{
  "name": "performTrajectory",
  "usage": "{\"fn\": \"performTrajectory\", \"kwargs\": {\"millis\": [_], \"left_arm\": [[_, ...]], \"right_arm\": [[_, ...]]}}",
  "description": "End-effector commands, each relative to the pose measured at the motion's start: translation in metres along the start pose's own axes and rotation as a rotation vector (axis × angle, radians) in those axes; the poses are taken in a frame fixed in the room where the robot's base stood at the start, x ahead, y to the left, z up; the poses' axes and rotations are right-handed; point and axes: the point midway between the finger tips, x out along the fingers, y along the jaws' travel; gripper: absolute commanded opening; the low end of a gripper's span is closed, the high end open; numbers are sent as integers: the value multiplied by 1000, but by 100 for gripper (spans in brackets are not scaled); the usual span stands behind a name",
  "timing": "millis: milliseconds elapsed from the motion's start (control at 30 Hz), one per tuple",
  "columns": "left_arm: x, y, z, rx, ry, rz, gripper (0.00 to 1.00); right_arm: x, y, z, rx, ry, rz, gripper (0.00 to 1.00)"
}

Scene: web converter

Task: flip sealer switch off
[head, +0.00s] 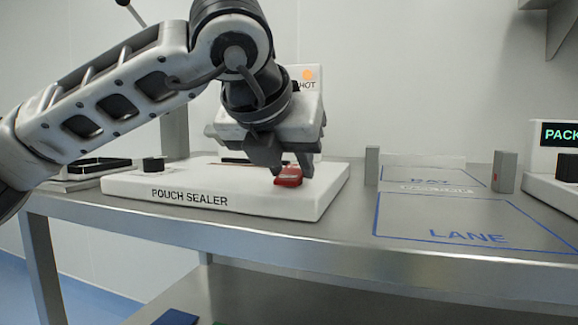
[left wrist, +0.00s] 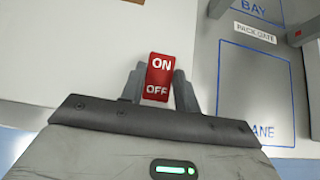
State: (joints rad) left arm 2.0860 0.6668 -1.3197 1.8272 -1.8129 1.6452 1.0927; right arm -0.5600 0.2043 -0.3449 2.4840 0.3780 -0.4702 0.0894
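The pouch sealer (head: 240,198) is a white box with its name on the front face, standing on the metal table. Its red rocker switch (head: 289,176) sits on the top near the right front corner. In the left wrist view the switch (left wrist: 158,80) reads ON at the top and OFF at the bottom. My left gripper (head: 279,165) is over the switch, pointing down. In the left wrist view its fingers (left wrist: 159,90) stand apart, one on each side of the switch; I cannot tell whether they touch it. My right gripper is not in view.
A black knob (head: 153,164) is on the sealer's left part. A sign reading HOT (head: 308,82) stands behind the gripper. To the right are small grey posts (head: 505,172), a blue-outlined LANE area (head: 470,220) that is clear, and a machine labelled PACK (head: 555,165).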

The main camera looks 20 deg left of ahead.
Motion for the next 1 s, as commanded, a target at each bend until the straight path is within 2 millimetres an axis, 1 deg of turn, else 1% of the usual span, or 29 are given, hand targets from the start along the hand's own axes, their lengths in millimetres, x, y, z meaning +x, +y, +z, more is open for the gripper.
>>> {"fn": "performTrajectory", "kwargs": {"millis": [33,67,333,467,567,767,900,1000], "left_arm": [[-1,0,1,-1,-5,0,45],[-1,0,1,-1,-4,0,53],[-1,0,0,0,-1,0,53],[-8,0,1,0,-2,-1,53],[-23,0,2,0,-4,-2,53],[-71,0,3,0,-6,-2,53],[-105,0,3,1,-6,-2,53],[-126,0,3,0,-6,-2,53]], "right_arm": [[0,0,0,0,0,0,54],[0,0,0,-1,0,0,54],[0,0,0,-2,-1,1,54],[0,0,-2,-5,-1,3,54],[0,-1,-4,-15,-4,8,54],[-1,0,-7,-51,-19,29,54],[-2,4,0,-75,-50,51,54],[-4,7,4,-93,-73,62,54]]}}
